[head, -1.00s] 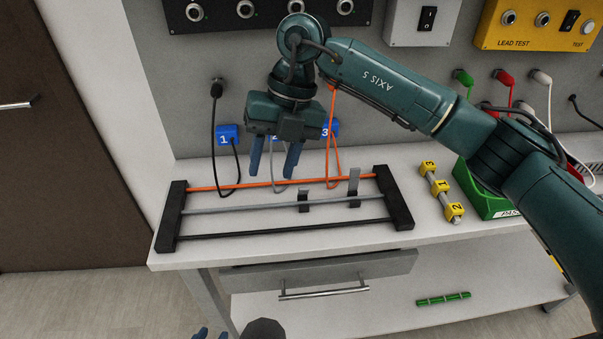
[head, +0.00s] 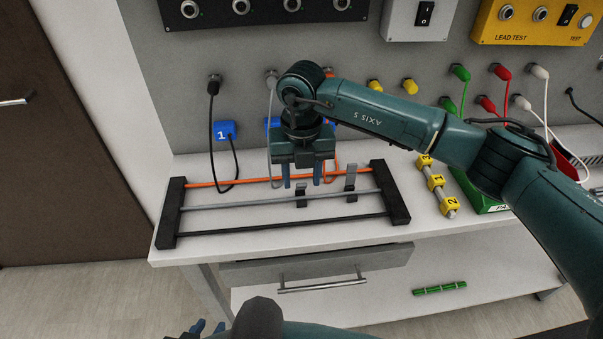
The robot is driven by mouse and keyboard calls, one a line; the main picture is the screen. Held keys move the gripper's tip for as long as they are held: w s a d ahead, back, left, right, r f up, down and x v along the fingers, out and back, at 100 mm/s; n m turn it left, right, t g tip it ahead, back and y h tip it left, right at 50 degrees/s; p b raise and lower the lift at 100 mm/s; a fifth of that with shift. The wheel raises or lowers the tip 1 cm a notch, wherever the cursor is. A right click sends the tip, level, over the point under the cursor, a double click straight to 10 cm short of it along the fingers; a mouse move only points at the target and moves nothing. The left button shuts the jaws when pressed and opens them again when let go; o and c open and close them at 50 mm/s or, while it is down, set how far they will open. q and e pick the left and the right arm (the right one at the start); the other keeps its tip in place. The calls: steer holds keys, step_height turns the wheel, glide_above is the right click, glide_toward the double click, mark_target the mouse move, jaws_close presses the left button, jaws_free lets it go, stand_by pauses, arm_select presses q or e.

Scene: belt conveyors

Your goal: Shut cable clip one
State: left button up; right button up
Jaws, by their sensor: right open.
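A rack holds an orange, a grey and a black cable (head: 285,224) stretched between two black end blocks. Two small clips sit at the rack: one left (head: 301,197) and a taller one right (head: 350,184), each with a grey flap standing up. I cannot read which is clip one. My right gripper (head: 302,180) points down, open and empty, with blue fingers apart over the orange cable, just above and behind the left clip. Contact cannot be judged.
Blue tag 1 (head: 225,131) hangs on a black lead at the wall panel; other tags are partly behind my right gripper. A bar with yellow numbered blocks (head: 437,181) and a green tray (head: 481,196) lie right of the rack. A drawer (head: 320,267) is below.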

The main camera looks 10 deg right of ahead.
steer(key=shift+f, duration=0.45)
jaws_close()
